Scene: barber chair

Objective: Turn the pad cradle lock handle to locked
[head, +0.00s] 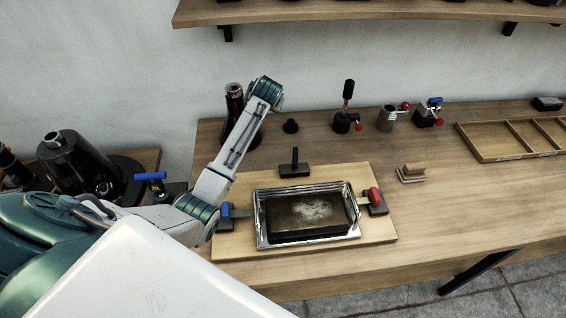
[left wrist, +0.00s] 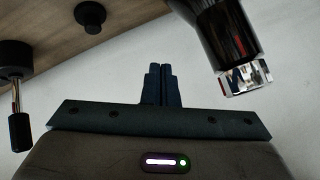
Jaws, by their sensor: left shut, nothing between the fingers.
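The pad cradle (head: 262,241) is a shiny metal frame around a dark pad with a pale smudge, set on a light wooden board. A red handle (head: 376,195) is at its right, a blue handle (head: 225,212) at its left, and a black upright handle (head: 295,158) behind it. I cannot tell which one is the lock handle. My left gripper (left wrist: 161,72) is shut and empty in the left wrist view, apart from any object. In the head view my raised wrist hides it, near the wall behind the board. My right gripper is not in view.
A dark bottle-like cylinder (head: 234,103) stands close to my left wrist; its chrome end shows in the left wrist view (left wrist: 245,75). A black knob (head: 290,126) and lever tools (head: 346,120) stand behind. A divided wooden tray (head: 500,150) lies right. The bench front right is clear.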

